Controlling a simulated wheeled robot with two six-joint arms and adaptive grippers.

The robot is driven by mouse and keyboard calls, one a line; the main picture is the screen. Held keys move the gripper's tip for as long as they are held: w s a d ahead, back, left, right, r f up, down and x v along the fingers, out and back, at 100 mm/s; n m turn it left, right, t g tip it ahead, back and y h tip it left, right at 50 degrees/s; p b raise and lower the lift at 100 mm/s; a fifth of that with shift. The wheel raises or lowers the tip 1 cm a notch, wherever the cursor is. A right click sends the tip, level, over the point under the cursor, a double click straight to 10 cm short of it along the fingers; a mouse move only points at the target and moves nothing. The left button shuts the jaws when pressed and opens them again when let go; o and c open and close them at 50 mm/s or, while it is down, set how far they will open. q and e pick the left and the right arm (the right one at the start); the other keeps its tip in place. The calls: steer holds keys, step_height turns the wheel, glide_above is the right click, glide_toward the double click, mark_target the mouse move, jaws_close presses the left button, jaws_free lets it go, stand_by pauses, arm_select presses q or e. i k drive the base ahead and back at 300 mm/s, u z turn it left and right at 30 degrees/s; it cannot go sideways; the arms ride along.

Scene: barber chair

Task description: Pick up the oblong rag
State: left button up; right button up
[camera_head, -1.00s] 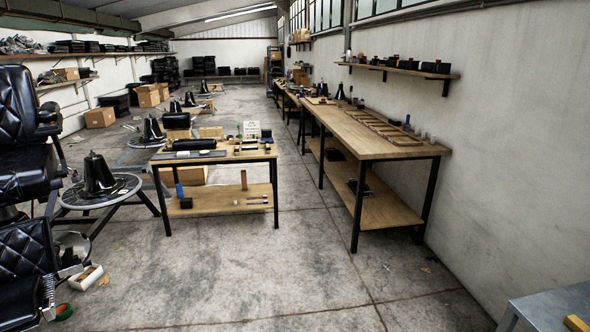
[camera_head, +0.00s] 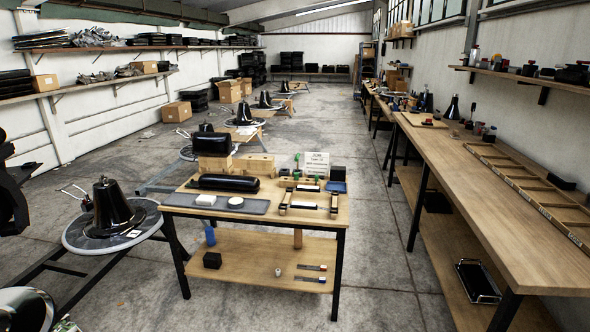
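A small work table (camera_head: 318,222) stands ahead, a little left of the picture's middle. On its front left lies a grey mat (camera_head: 262,207). A small white oblong piece (camera_head: 206,199) lies on the mat; it may be the oblong rag, but it is too small to be sure. A round white piece (camera_head: 236,202) lies just right of it. A black roll (camera_head: 224,183) lies behind them. Neither of my grippers is in view.
A long wooden bench (camera_head: 455,182) runs along the right wall. A black bell-shaped part on a round base (camera_head: 102,210) stands left of the table. Black chair parts (camera_head: 28,308) show at the lower left. Floor (camera_head: 385,275) is clear between table and bench.

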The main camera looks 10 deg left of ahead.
mark_target(205, 200)
steer(key=u, duration=0.2)
steer(key=i, duration=2.2)
steer(key=u, duration=0.2)
